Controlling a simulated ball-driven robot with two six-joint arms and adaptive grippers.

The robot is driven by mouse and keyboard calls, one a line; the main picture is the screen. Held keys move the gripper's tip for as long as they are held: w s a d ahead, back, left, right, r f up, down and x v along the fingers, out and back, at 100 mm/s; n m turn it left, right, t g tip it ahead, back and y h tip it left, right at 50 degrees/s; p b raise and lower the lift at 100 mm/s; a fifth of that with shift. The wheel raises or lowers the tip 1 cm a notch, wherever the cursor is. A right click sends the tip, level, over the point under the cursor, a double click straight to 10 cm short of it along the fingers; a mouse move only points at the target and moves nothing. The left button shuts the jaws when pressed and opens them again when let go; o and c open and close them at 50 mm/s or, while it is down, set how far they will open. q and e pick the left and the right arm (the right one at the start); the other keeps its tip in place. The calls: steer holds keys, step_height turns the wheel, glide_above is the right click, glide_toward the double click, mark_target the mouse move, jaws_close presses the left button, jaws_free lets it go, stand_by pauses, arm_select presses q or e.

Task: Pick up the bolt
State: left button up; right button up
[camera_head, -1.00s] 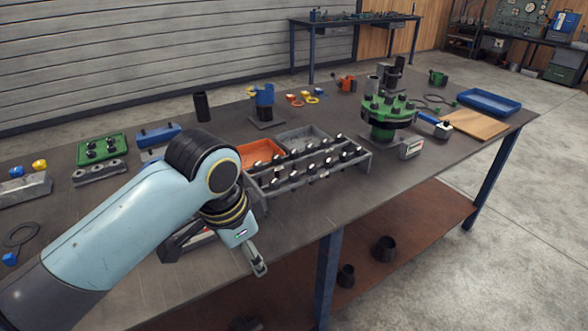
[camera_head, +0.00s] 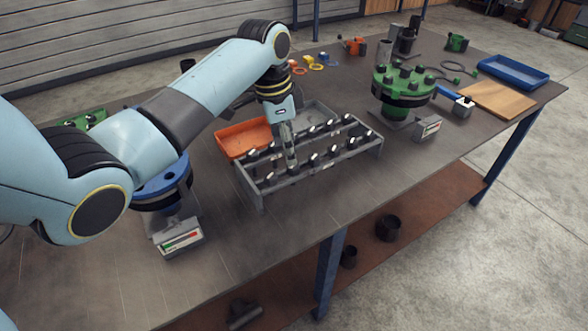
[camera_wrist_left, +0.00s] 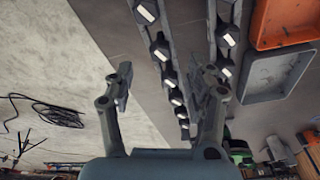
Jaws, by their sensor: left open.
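Several dark bolts with pale, bright ends (camera_head: 313,159) sit in two rows in a grey rack (camera_head: 250,186) on the workbench. My left gripper (camera_head: 290,158) is over the left-middle part of the rack, pointing down among the bolts. In the left wrist view its two fingers (camera_wrist_left: 163,88) are spread apart with nothing held between them. The near row of bolts (camera_wrist_left: 160,49) runs through the gap between the fingers; the other row (camera_wrist_left: 229,38) lies beside the right finger. Whether a finger touches a bolt I cannot tell. My right gripper is not in view.
An orange bin (camera_head: 240,140) and a grey bin (camera_head: 316,112) stand behind the rack. A green flanged pipe (camera_head: 402,88) with bolts stands to the right, a blue flanged part (camera_head: 163,185) to the left. A blue tray (camera_head: 513,71) lies far right. The bench front is clear.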

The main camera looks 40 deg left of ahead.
mark_target(293, 175)
arm_select(q)
steer(key=shift+w+d+f, duration=0.15)
steer(key=shift+d+f, duration=0.05)
steer(key=shift+f, duration=0.3)
steer(key=shift+w+d+f, duration=0.15)
steer(key=shift+f, duration=0.3)
step_height(293, 175, down, 3)
steer(key=shift+w+f+p, duration=0.15)
steer(key=shift+f+p, duration=0.05)
steer(key=shift+p, duration=0.15)
steer(key=shift+d+f, duration=0.1)
steer(key=shift+f, duration=0.05)
steer(key=c, duration=1.1)
jaws_close()
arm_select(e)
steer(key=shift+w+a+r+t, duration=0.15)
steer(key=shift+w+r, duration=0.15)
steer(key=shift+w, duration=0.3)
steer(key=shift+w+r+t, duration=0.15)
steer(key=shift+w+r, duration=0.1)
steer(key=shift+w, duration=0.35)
